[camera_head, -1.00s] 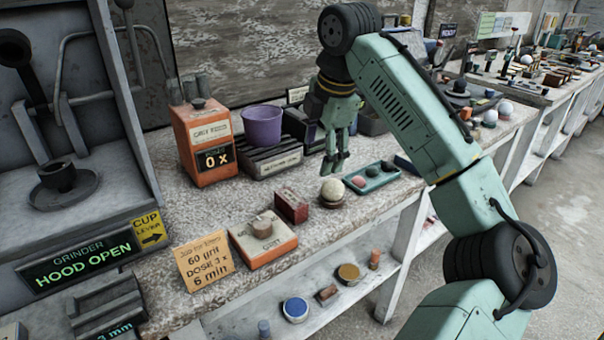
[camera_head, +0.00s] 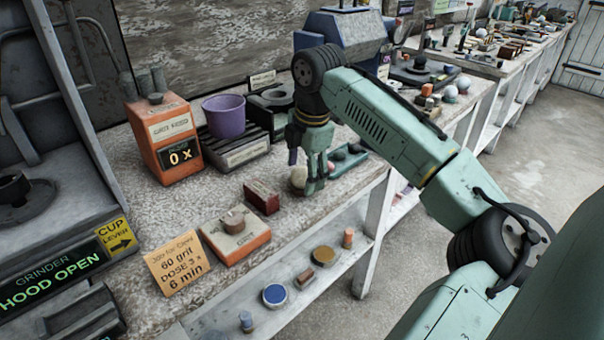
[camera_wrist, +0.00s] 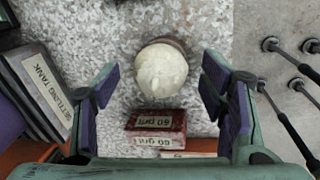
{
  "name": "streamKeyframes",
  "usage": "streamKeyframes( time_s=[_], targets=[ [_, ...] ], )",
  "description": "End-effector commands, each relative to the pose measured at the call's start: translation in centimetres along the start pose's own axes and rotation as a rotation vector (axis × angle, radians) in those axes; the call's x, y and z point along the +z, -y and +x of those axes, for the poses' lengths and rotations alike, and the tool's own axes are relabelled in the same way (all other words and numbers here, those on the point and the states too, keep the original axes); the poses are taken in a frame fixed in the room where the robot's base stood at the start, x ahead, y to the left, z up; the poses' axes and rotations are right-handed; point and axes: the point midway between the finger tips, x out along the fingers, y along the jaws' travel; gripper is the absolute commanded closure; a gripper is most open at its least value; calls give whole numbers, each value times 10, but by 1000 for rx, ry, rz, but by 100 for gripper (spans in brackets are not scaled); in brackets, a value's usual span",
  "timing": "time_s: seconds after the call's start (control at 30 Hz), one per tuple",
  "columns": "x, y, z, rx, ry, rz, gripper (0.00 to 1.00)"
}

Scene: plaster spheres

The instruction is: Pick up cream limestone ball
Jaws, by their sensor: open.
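The cream limestone ball (camera_wrist: 161,72) sits on a small brownish base on the speckled bench top, just behind a dark red "60 grit" block (camera_wrist: 156,122). In the head view the ball (camera_head: 298,177) is partly hidden behind my gripper (camera_head: 312,189). My gripper is open and empty. In the wrist view my gripper (camera_wrist: 160,88) has its purple-padded fingers spread left and right of the ball, with clear gaps on both sides. I cannot tell exactly how high the fingertips are above the bench.
A teal tray (camera_head: 356,162) with dark balls lies just right of my gripper. The red block (camera_head: 262,197) and an orange scale-like box (camera_head: 236,237) stand left and nearer. A purple cup (camera_head: 224,116) stands on a slatted rack behind. The bench edge is close on the right.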

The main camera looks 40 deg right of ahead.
Motion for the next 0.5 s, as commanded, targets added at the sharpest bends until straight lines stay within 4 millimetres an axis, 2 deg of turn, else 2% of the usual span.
streamKeyframes(
  time_s=[0.1,0.33,0.5],
  targets=[
    [0,0,8,0,0,1,35],
    [0,0,9,1,0,1,36],
    [0,0,9,1,0,1,47]
  ],
)
